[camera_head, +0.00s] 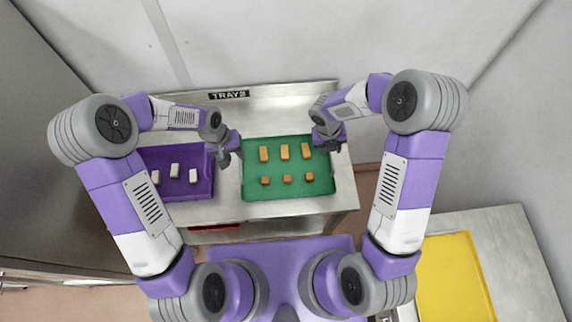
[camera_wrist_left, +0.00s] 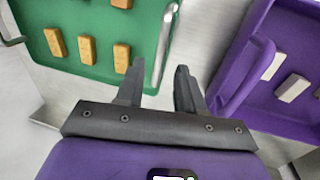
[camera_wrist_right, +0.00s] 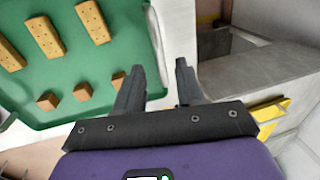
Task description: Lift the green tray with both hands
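The green tray (camera_head: 273,189) lies flat on the metal table and holds several tan bars and brown cubes. It also shows in the left wrist view (camera_wrist_left: 90,66) and the right wrist view (camera_wrist_right: 70,75). My left gripper (camera_head: 232,153) is at its left side. In the left wrist view, the open fingers (camera_wrist_left: 157,75) appear on either side of the tray's metal handle (camera_wrist_left: 166,45). My right gripper (camera_head: 330,142) is at its right side. In the right wrist view, the open fingers (camera_wrist_right: 160,68) appear on either side of the other handle (camera_wrist_right: 157,45). Whether they touch the handles is unclear.
A purple tray (camera_head: 203,187) with several white blocks stands left of the green tray, close to my left gripper. A yellow surface (camera_head: 455,280) lies on another table at lower right.

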